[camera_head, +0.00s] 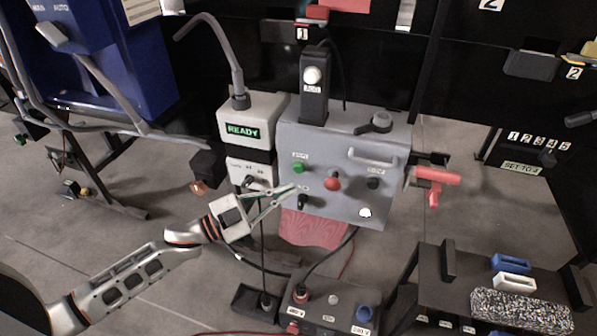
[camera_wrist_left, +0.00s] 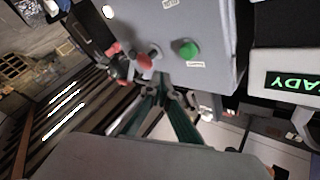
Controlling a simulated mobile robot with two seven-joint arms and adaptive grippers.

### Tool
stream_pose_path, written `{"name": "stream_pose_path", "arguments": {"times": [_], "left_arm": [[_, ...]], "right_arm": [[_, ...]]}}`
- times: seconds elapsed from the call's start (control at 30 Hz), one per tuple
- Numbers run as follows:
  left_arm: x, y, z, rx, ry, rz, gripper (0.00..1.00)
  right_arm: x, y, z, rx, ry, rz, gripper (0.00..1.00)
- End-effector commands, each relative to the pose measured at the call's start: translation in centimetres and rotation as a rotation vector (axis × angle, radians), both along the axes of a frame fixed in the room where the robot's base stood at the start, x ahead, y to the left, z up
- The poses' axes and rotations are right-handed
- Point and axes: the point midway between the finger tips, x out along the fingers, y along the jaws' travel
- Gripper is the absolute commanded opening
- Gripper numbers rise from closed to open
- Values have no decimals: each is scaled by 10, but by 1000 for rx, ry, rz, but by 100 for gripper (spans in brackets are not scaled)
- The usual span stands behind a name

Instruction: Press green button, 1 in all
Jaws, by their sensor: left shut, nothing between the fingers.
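The green button (camera_head: 298,168) sits at the upper left of the grey control box's front face (camera_head: 330,195). In the left wrist view the green button (camera_wrist_left: 188,50) shows whole on the grey panel, with a label beside it. My left gripper (camera_head: 293,188) is shut and empty, its fingertips just below the green button in the head view. In the left wrist view the left gripper's tips (camera_wrist_left: 168,90) lie below the button in the picture, apart from it. My right gripper is in neither view.
A red knob (camera_head: 332,183) and a black switch (camera_head: 303,201) are close to the fingertips. A READY display box (camera_head: 252,118) stands left of the control box. A red-handled tool (camera_head: 437,178) is at its right. A low table (camera_head: 455,285) holds blocks at lower right.

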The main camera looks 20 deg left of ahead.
Motion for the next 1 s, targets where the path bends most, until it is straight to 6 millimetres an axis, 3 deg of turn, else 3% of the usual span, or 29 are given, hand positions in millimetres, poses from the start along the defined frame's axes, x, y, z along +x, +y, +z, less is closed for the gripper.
{"name": "stream_pose_path", "arguments": {"times": [0.2,0.4,1.0], "left_arm": [[26,-1,-1,0,-1,1,0],[38,-1,0,0,-1,1,0],[41,-1,0,0,-1,1,0]], "right_arm": [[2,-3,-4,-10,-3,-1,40],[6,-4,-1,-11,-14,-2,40],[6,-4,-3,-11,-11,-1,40]]}}
